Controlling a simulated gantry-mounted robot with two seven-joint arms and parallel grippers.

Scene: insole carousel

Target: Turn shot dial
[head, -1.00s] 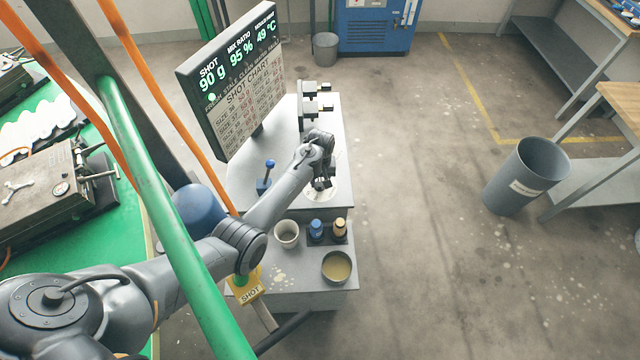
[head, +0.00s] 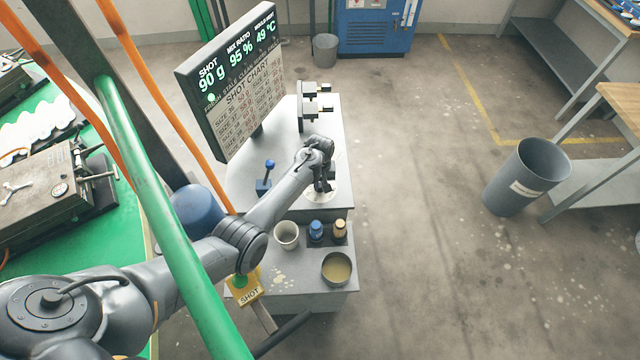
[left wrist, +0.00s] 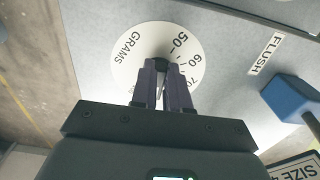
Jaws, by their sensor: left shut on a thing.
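The shot dial (left wrist: 128,65) is a white disc marked GRAMS, with 50, 60 and 70 showing, on the grey cabinet top. In the head view only a sliver of the white dial (head: 318,197) shows below my gripper. My left gripper (left wrist: 163,70) is shut on the dark knob at the dial's centre; its fingers hide most of the knob. In the head view my left gripper (head: 323,186) points down onto the dial. The display (head: 232,80) reads SHOT 90 g, MIX RATIO 95 %, MOULD 49 °C, above a shot chart. My right gripper is not in view.
A blue-handled FLUSH lever (head: 265,178) stands left of the dial. A cup (head: 287,235), blue and tan-capped bottles and a round tin (head: 337,269) sit on the lower shelf. A green post crosses in front. A grey bin (head: 527,178) stands on open floor to the right.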

